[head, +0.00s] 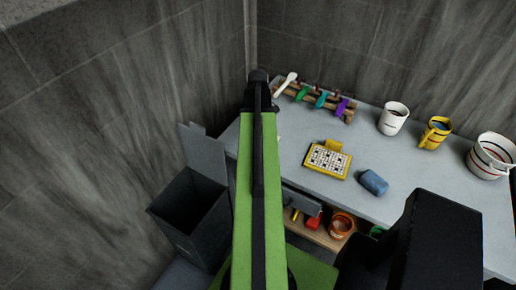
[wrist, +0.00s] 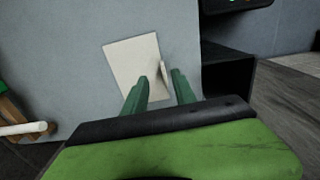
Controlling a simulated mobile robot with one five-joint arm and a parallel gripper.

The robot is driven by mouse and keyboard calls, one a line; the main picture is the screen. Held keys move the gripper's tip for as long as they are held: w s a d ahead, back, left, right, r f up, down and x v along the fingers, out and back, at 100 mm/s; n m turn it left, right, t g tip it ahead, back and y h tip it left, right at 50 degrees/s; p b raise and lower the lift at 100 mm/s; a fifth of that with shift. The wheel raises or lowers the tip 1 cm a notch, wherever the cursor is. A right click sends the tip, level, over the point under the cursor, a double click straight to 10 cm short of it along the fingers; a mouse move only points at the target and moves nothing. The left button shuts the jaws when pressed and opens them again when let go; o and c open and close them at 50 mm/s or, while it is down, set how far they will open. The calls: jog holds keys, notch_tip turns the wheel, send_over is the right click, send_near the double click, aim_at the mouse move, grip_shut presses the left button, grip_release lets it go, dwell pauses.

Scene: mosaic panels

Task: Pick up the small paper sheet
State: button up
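The small paper sheet (wrist: 128,66) is pale and lies on the grey table top (wrist: 75,70) in the wrist view. A narrow pale piece (wrist: 163,70) stands up at its right edge; I cannot tell if it is a bent part of the sheet or something separate. My gripper (wrist: 161,76) has two green fingers apart, with this piece showing in the gap. The left finger overlaps the sheet in the picture; contact cannot be told. In the head view my arm hides the sheet and the fingers.
A dark open bin (head: 190,215) stands left of the table.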

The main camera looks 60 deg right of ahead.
jog(key=f+b, duration=0.5)
jog(key=shift+w+a+f, duration=0.15)
jog(key=shift+a, duration=0.15)
grip_shut()
